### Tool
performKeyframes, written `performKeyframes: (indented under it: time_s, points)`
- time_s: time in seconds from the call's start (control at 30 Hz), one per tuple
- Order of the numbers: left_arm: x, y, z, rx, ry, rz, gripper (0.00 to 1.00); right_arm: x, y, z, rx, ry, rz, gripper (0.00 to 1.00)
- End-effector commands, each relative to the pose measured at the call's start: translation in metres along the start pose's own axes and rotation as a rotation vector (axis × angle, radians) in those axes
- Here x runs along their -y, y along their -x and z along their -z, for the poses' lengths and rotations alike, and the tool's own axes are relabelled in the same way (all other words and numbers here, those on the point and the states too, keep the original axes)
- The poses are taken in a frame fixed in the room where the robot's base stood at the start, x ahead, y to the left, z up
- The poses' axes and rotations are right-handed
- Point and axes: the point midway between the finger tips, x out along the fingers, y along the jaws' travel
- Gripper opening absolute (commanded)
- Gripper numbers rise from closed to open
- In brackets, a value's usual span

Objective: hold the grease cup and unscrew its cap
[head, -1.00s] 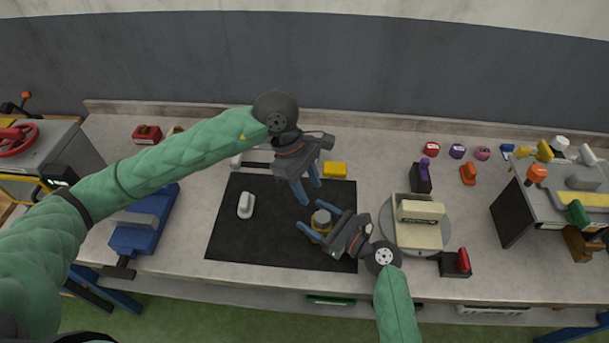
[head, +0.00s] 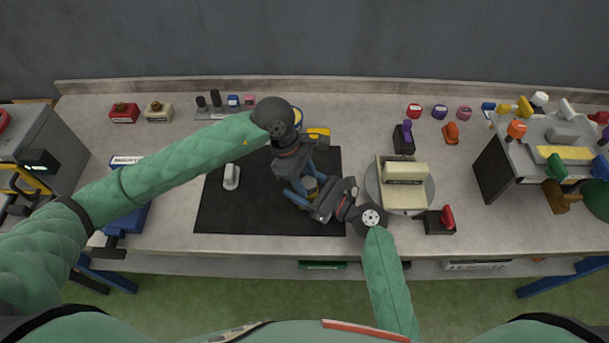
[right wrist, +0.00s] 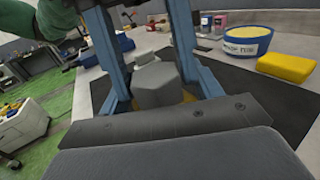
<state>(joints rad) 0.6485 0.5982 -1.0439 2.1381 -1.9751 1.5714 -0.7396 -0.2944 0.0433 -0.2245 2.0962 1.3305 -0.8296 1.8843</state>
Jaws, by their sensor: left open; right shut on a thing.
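The grease cup (head: 311,183) stands at the right part of the black mat (head: 265,215), mostly hidden by both grippers in the head view. Its grey, faceted cap (right wrist: 155,88) shows in the right wrist view, with bits of yellow body below. My right gripper (head: 313,192) is shut on the grease cup from the lower right. My left gripper (head: 302,184) is open and points down at the cup from above, its blue fingers close around the cap. I cannot tell whether they touch it.
A white object (head: 231,177) lies on the mat to the left. A yellow block (head: 318,134) and a round blue-and-yellow tub (right wrist: 243,40) are behind the cup. A turntable (head: 429,197) with a beige box is close to the right gripper. The mat's front left is clear.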

Motion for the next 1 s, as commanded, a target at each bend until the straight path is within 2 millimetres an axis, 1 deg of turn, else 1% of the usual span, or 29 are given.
performKeyframes:
  time_s: [0.03, 0.17, 0.2, 0.23, 0.33, 0.47, 0.9, 1.0]
  points:
    - [0.0, 0.0, 0.0, 0.0, 0.0, 0.0, 0.42, -0.0001, 0.0001, 0.0008, -0.001, -0.001, 0.0, 0.24]
    - [0.0, 0.0001, 0.0, 0.0, 0.0, 0.0, 0.16, -0.0001, 0.0001, 0.0008, -0.001, -0.001, 0.0, 0.24]
    - [0.0, 0.0001, 0.0, 0.0, 0.0, 0.0, 0.14, -0.0001, 0.0001, 0.0008, -0.001, -0.001, 0.0, 0.24]
    - [0.0, 0.0001, 0.0, 0.0, 0.0, 0.0, 0.32, -0.0001, 0.0001, 0.0008, -0.001, -0.001, 0.0, 0.24]
    - [0.0, 0.0001, 0.0, 0.0, 0.0, 0.0, 0.12, -0.0001, 0.0001, 0.0008, -0.001, -0.001, 0.0, 0.24]
    - [0.0004, 0.0001, 0.0001, 0.0, 0.02, -0.008, 0.12, -0.0001, 0.0001, 0.0008, -0.001, -0.001, 0.0, 0.24]
    - [0.0037, -0.0005, -0.0014, 0.002, 0.401, -0.166, 0.12, -0.0002, 0.0, 0.0008, -0.001, -0.001, 0.0, 0.24]
    - [0.0042, -0.0007, -0.0016, 0.002, 0.46, -0.189, 0.12, -0.0002, 0.0, 0.0008, -0.001, -0.001, 0.0, 0.24]
